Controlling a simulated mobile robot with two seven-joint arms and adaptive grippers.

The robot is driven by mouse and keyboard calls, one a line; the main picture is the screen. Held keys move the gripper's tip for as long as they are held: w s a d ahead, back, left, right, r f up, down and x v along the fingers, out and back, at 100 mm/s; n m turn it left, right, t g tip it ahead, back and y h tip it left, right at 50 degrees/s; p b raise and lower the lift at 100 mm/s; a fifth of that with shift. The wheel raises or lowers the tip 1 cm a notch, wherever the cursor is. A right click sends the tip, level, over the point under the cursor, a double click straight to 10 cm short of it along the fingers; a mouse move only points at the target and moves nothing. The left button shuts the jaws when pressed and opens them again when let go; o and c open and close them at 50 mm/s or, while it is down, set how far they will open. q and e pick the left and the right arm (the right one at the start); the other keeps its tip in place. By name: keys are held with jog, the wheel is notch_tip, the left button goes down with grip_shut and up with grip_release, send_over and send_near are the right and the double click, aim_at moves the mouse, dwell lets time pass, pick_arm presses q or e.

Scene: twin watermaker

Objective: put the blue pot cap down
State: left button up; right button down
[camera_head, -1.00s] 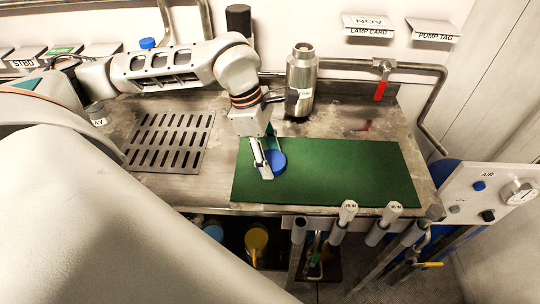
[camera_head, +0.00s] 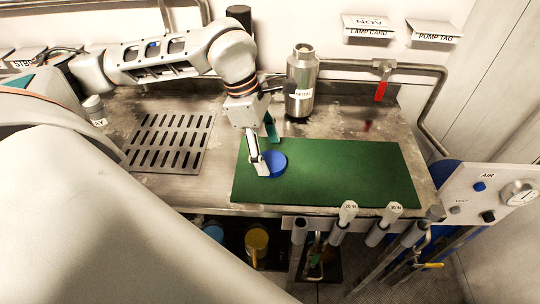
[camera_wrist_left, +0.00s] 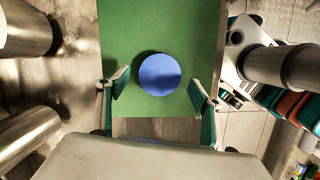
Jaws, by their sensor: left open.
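The blue pot cap (camera_head: 273,163) lies on the left part of the green mat (camera_head: 335,172). In the left wrist view the round cap (camera_wrist_left: 160,74) sits on the mat (camera_wrist_left: 190,20), between and beyond the two spread fingers, touching neither. My left gripper (camera_head: 264,152) is open just above the cap in the head view, one finger in front of the cap and the teal one behind it. Both fingers also show in the left wrist view (camera_wrist_left: 160,92), with a gap on each side of the cap. My right gripper is not in view.
A steel flask (camera_head: 300,82) stands behind the mat, close to my left gripper. A slotted drain plate (camera_head: 168,142) lies to the left. Handles with white tags (camera_head: 347,212) rise along the front edge. The mat's right side is clear.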

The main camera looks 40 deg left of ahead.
pick_arm(q)
jog(key=v, duration=0.9)
jog(key=shift+r, duration=0.25)
jog(key=shift+s+a, duration=0.1)
